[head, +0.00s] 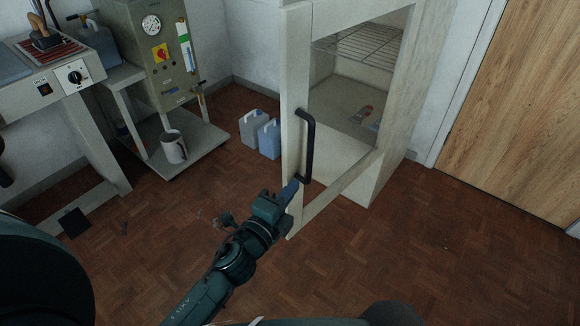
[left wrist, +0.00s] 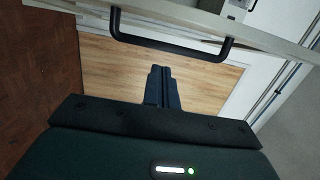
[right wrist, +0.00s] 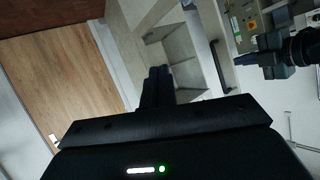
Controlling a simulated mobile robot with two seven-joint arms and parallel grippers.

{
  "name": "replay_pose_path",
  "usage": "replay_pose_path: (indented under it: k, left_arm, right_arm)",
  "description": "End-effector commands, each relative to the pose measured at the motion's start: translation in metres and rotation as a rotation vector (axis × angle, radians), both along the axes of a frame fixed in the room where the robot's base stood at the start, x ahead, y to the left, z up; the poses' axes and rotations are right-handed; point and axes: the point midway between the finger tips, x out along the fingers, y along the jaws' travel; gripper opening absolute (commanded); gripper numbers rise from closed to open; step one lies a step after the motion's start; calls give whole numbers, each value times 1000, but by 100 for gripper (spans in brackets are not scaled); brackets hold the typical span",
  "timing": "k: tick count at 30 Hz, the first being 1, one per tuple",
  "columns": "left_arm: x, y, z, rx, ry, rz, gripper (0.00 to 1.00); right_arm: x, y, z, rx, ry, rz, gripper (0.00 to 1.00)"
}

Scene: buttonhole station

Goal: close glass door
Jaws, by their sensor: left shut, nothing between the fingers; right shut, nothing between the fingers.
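The glass door (head: 296,80) has a pale frame and stands open at the front of a pale cabinet (head: 398,100). A black bar handle (head: 310,150) is on its left upright. My left gripper (head: 293,187) is shut and empty, at the door's upright near the handle's lower end; I cannot tell whether it touches. In the left wrist view its fingers (left wrist: 158,85) are below the handle (left wrist: 170,46), not around it. My right gripper (right wrist: 156,85) is shut and empty in the right wrist view, where the door handle (right wrist: 216,66) also shows.
Inside the cabinet is a wire shelf (head: 362,46) with small items below. Two bluish canisters (head: 260,133) stand on the floor left of the door. A machine (head: 160,60) and a grey jug (head: 173,147) are further left. A wooden door (head: 520,110) is at right.

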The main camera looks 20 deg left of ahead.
Motion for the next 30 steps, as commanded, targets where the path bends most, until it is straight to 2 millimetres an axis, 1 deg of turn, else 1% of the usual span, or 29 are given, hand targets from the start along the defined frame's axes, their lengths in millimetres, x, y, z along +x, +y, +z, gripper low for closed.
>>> replay_pose_path:
  k: [1, 3, 8, 9, 12, 15, 21, 30]
  left_arm:
    - [13, -3, 3, 0, -3, 0, 0]
    - [28, -6, 2, -1, -4, 0, 0]
    - [60, -13, 2, -3, -1, 0, 0]
    - [62, -5, 1, 2, 1, 2, 0]
    - [67, 9, 1, 1, 2, 2, 0]
    - [72, 17, 0, 0, 1, 0, 0]
    - [74, 24, 0, -4, 2, 0, 0]
    - [74, 24, 0, -3, 2, 0, 0]
  right_arm:
    - [1, 1, 1, 0, 3, 1, 0]
    - [2, 1, 0, 0, 7, 3, 0]
    - [2, 2, -3, -3, 16, 4, 0]
    - [2, 2, -2, -3, 19, 4, 0]
    - [1, 2, -5, -3, 28, 6, 0]
    - [2, 3, -5, -3, 31, 7, 0]
    - [5, 3, -3, -1, 24, 8, 0]
    - [6, 4, -3, -1, 22, 8, 0]
